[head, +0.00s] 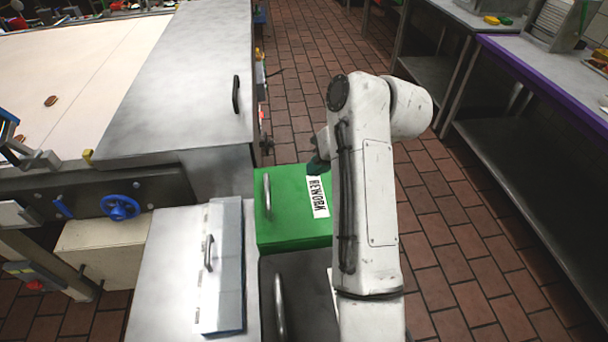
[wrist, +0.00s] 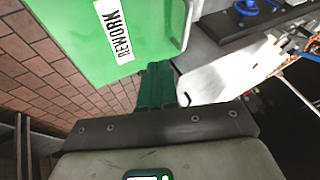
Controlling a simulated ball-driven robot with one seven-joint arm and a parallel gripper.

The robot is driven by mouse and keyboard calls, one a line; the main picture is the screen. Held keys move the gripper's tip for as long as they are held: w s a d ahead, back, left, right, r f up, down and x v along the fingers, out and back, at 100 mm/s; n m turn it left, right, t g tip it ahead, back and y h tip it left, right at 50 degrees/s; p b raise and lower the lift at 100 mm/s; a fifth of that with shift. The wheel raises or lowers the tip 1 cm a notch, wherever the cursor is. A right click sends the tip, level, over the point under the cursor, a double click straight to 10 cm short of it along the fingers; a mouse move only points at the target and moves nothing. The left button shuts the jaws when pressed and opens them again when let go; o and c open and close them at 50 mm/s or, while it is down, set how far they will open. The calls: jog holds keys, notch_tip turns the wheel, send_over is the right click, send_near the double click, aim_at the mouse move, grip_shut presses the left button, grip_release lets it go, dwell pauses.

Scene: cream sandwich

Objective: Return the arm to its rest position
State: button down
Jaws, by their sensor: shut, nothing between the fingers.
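My gripper (wrist: 157,85) shows in the wrist view with its green fingers together and nothing between them. In the head view my white arm rises at the centre right and bends over. The dark green tip of my gripper (head: 318,165) shows beside the arm, by the green bin's label. The green bin (head: 290,235) carries a white label reading REWORK and a metal handle. It also shows in the wrist view (wrist: 65,22), at the top left. Whether my gripper touches the bin I cannot tell.
A dark bin (head: 298,310) stands in front of the green one. A conveyor (head: 70,70) with a small brown item (head: 51,101) runs at the upper left. Brick floor (head: 440,230) is clear at right, beside steel shelving (head: 530,150).

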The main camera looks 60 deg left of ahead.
jog(key=shift+v, duration=0.75)
jog(key=shift+s, duration=0.1)
jog(key=w+d+f+m+t, duration=0.1)
jog(key=w+d+f+m, duration=0.1)
jog(key=w+d+f, duration=0.4)
jog(key=w+d+f+m+t, duration=0.15)
jog(key=d+f, duration=0.25)
jog(key=d, duration=0.5)
jog(key=d+f+m+t, duration=0.2)
jog(key=d+f, duration=0.2)
jog(key=d, duration=0.7)
jog(key=d+f+m+t, duration=0.2)
jog(key=d+f+m, duration=0.1)
jog(key=d, duration=0.7)
jog(key=s+d+m+t+h, duration=0.1)
jog(key=s+d+m+h, duration=0.1)
jog(key=s+d, duration=0.5)
jog(key=s+d+f+m+h, duration=0.1)
jog(key=s+d+m+h, duration=0.15)
jog(key=d, duration=0.85)
jog(key=s+d+m+t+h, duration=0.1)
jog(key=s+d+m+h, duration=0.1)
jog(key=s+d, duration=0.55)
jog(key=s+d+f+g, duration=0.2)
jog(key=s+f+g, duration=0.2)
jog(key=s+f, duration=0.2)
jog(key=shift+s+d, duration=0.35)
jog(key=shift+s, duration=0.5)
